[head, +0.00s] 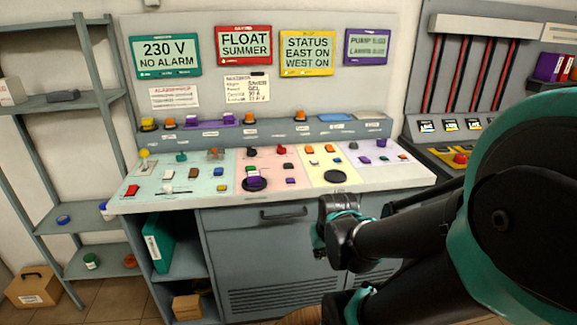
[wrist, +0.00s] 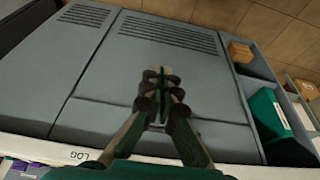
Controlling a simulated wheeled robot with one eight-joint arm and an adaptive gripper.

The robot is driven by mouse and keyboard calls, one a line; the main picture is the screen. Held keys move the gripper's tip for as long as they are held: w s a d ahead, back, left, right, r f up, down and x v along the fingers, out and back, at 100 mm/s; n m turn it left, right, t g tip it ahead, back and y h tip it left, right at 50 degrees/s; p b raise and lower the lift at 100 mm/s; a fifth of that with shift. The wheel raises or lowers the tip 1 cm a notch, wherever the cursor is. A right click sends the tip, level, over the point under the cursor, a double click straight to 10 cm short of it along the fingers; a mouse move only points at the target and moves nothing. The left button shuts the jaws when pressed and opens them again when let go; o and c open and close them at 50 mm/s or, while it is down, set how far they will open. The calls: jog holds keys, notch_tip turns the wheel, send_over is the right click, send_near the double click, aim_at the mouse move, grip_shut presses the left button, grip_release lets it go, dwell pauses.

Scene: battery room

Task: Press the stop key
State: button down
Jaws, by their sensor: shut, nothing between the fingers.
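The console (head: 290,183) has a sloped top with coloured sections and several small keys. A red key (head: 132,190) sits at its front left. The labels are too small to read, so I cannot tell which key is the stop key. My gripper (head: 321,248) is in front of the console, below its front edge and apart from the keys. In the wrist view my gripper (wrist: 162,78) is shut and empty, in front of the grey cabinet front. My arm hides part of the right side of the console.
Screens hang above the console, one reading 230 V NO ALARM (head: 166,55). A second panel on the right has a red button (head: 461,158). Open shelving (head: 70,105) stands at the left. A teal binder (head: 158,243) stands in the cabinet's open compartment.

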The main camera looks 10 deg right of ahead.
dwell(0.7)
notch_tip(320, 180, up, 21)
jog(key=m+t+y, duration=0.1)
jog(key=m+t, duration=0.4)
jog(key=m, duration=0.3)
send_over(289, 165)
jog(key=shift+s, duration=0.1)
jog(key=shift+f, duration=0.1)
jog(key=shift+f, duration=4.35)
jog(key=shift+f, duration=0.1)
jog(key=shift+f, duration=0.3)
jog(key=shift+f, duration=0.45)
jog(key=shift+r, duration=0.85)
